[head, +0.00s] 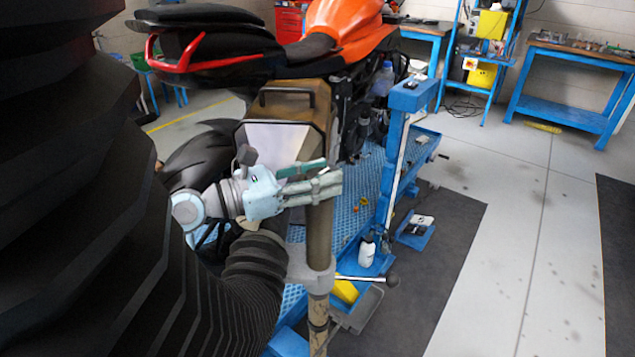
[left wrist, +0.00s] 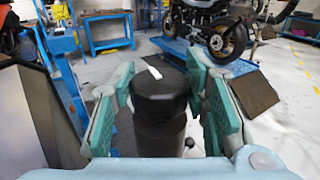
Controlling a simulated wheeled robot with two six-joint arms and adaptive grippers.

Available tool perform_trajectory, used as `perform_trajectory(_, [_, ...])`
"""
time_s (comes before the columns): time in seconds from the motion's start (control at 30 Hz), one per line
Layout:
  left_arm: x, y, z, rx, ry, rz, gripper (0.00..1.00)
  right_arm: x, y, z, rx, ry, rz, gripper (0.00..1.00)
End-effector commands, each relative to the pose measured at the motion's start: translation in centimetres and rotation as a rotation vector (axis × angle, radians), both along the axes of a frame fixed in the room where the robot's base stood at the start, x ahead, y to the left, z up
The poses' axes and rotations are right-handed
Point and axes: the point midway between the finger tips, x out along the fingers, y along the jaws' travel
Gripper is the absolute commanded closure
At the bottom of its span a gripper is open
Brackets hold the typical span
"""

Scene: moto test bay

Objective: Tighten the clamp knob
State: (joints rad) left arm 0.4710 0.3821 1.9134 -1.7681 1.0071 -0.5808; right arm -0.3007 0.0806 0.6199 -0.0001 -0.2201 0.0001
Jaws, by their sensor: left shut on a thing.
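The clamp knob (left wrist: 160,98) is a dark round cylinder with a white mark on top, upright between the green-padded fingers in the left wrist view. My left gripper (head: 322,184) is shut on it; its fingers also show on both sides of the knob in the left wrist view (left wrist: 161,78). In the head view the fingers hide most of the knob. A brown upright post (head: 320,238) stands directly below the fingers. A grey collar (head: 311,268) surrounds the post lower down. My right gripper is not in view.
An orange and black motorcycle (head: 345,22) stands on a blue lift (head: 352,205) just behind the gripper. A lever with a black ball end (head: 391,280) sticks out right of the collar. Blue workbenches (head: 566,112) stand at the back right. The right floor is clear.

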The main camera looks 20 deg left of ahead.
Motion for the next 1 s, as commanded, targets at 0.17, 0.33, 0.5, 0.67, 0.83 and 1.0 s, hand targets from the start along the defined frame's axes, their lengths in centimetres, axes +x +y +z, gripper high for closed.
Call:
perform_trajectory(0.17, [0.1, 0.1, -0.4, -0.004, -0.007, -0.126, 0.87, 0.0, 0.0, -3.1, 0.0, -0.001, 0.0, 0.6])
perform_trajectory(0.33, [0.1, 0.0, -0.4, -0.006, -0.007, -0.282, 0.87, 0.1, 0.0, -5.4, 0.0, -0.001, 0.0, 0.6])
perform_trajectory(0.5, [0.1, 0.0, -0.2, -0.006, -0.007, -0.445, 0.87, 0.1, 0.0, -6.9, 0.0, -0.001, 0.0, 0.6])
perform_trajectory(0.67, [0.0, 0.0, -0.1, -0.005, -0.006, -0.587, 0.87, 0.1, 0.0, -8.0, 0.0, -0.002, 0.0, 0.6])
perform_trajectory(0.83, [0.0, -0.1, 0.0, -0.005, -0.006, -0.708, 0.87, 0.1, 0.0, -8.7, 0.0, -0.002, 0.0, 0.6])
perform_trajectory(1.0, [0.0, -0.1, 0.0, -0.002, -0.004, -0.786, 0.87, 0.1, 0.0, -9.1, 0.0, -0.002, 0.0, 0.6])
